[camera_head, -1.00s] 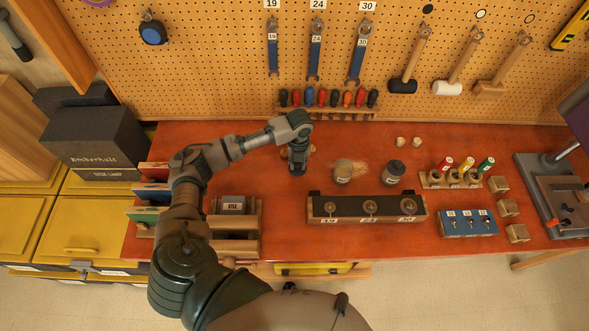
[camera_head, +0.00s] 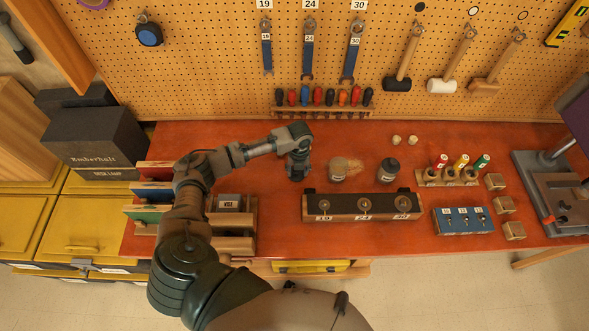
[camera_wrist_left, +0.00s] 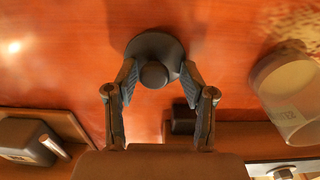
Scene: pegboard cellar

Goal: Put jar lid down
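The jar lid (camera_wrist_left: 153,48) is a dark grey disc with a round knob, low over or on the orange-red bench (camera_wrist_left: 60,75) in the left wrist view. My left gripper (camera_wrist_left: 158,66) is over it, one finger on each side. Gaps show between the fingers and the knob, so it looks open around the lid. Whether a fingertip touches the rim is unclear. In the head view my left gripper (camera_head: 298,168) points down and mostly hides the lid. An open jar (camera_head: 338,172) stands to its right and also shows in the left wrist view (camera_wrist_left: 287,88). My right gripper is out of view.
A dark-lidded jar (camera_head: 388,171) stands further right. A socket block (camera_head: 345,214) lies in front, and a box in a wooden holder (camera_head: 229,202) at front left. Screwdrivers hang along the pegboard (camera_head: 200,60) behind.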

